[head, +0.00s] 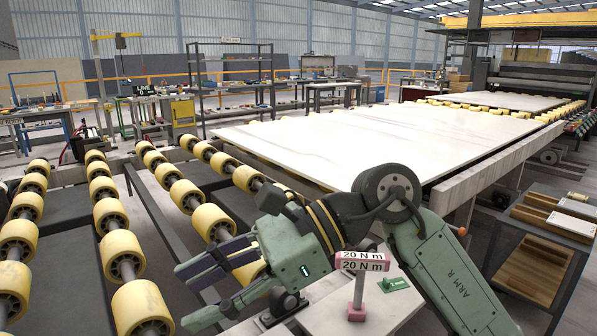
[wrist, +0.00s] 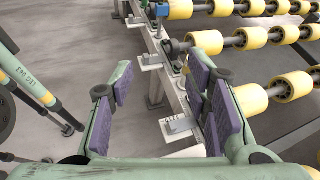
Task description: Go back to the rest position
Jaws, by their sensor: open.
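My gripper (head: 196,292) is at the lower middle of the head view, pointing left over the yellow rollers' side. Its green fingers with purple pads stand apart, with nothing between them. In the wrist view my gripper (wrist: 158,108) is open too, and the grey floor and part of the roller frame (wrist: 178,125) show between and beyond the fingers. The white stone slab (head: 400,140) lies flat on the conveyor behind my arm, apart from the gripper. My arm hides part of its near edge.
Yellow rollers (head: 140,305) fill the left foreground. A pink "20 N m" block (head: 362,260) stands on a white surface (head: 398,308) close beside my gripper, near a small green piece (head: 394,284). A shelf cart (head: 545,262) stands at right. Workbenches (head: 330,88) are farther back.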

